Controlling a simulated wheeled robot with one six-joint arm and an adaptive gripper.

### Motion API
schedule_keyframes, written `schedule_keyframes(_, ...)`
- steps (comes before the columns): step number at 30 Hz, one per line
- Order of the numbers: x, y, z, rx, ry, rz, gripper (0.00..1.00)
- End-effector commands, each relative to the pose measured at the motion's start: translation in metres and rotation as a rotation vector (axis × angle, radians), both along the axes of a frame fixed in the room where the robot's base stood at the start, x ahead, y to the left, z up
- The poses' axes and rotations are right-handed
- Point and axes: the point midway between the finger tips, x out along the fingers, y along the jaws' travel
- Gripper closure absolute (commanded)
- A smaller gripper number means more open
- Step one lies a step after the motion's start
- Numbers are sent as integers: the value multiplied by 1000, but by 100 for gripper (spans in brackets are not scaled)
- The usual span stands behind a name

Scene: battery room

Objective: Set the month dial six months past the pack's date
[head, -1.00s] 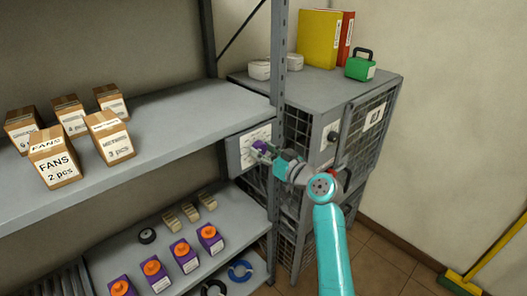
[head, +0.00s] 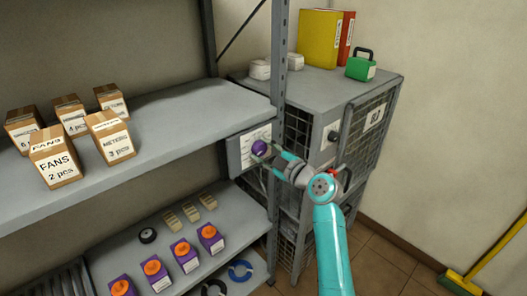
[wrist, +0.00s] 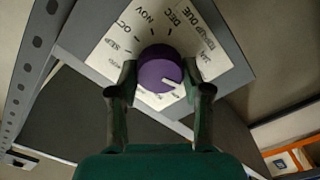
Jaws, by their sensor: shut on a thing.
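The month dial is a purple knob (wrist: 158,70) on a white card (wrist: 120,45) with month names around it; OCT, NOV and DEC can be read, and "DUE" is part of a heading. A white mark on the knob points to the lower right in the wrist view; the month there cannot be read. The knob (head: 260,148) also shows in the head view, on a grey panel by the shelf post. My gripper (wrist: 158,80) is shut on the knob, one finger on each side. Purple packs with orange caps (head: 183,250) stand on the lower shelf; their label dates are too small to read.
The upper shelf (head: 190,130) holds several cardboard boxes (head: 56,160). A grey mesh cabinet (head: 345,90) stands right of the post (head: 279,60), with binders (head: 320,38) and a green case (head: 361,66) on top.

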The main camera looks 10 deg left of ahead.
Motion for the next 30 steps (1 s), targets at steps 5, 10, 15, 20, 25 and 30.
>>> schedule_keyframes(5,0,0,-4,-106,-127,1,86)
schedule_keyframes(10,0,0,-4,-204,-252,1,86)
schedule_keyframes(15,0,0,-4,-292,-364,1,86)
schedule_keyframes(20,0,0,-5,-359,-450,1,86)
schedule_keyframes(25,0,0,-5,-410,-516,1,86)
schedule_keyframes(30,0,0,-5,-440,-555,2,86)
